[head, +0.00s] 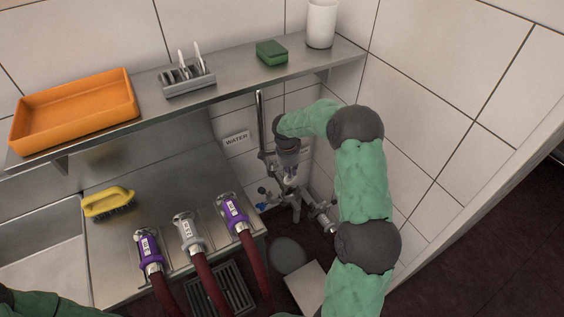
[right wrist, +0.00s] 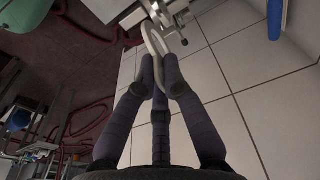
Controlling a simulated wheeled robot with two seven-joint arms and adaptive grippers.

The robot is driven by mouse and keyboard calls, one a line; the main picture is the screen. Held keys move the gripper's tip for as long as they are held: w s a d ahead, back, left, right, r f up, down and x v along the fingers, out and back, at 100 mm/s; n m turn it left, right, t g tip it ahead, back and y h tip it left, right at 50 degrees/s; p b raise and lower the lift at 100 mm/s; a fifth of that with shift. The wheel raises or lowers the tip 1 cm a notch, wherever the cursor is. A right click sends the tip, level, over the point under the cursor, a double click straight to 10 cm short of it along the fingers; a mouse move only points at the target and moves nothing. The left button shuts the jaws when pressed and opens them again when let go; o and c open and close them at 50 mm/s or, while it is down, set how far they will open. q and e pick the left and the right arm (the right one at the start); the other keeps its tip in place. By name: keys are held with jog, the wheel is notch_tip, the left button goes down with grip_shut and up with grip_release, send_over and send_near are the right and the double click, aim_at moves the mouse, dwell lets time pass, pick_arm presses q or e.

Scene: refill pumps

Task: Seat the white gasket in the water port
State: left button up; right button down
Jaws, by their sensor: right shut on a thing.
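My right gripper (head: 290,173) reaches in under the shelf near the pipework in the corner. In the right wrist view its fingers (right wrist: 159,82) are shut on the white gasket (right wrist: 153,36), a thin pale ring held at the fingertips and seen at a slant. Metal fittings (right wrist: 172,10) lie just beyond the ring; I cannot tell whether it touches them. In the head view a WATER label (head: 236,139) is on the wall, and a blue-handled valve (head: 262,191) is below it. The water port's mouth is hard to make out behind my gripper. My left gripper is out of view.
A steel shelf (head: 225,87) overhangs the pipework, holding an orange tray (head: 75,112), a rack (head: 187,82), a green sponge (head: 271,52) and a white cup (head: 321,23). Three hose couplings (head: 187,227) and a yellow brush (head: 108,203) are on the counter. A tiled wall stands right.

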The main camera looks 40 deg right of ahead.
jog(key=shift+w, duration=0.1)
notch_tip(320, 180, down, 9)
jog(key=b, duration=0.6)
jog(key=shift+s+a+f, duration=0.1)
jog(key=shift+s+f, duration=0.05)
jog(key=shift+s, duration=0.1)
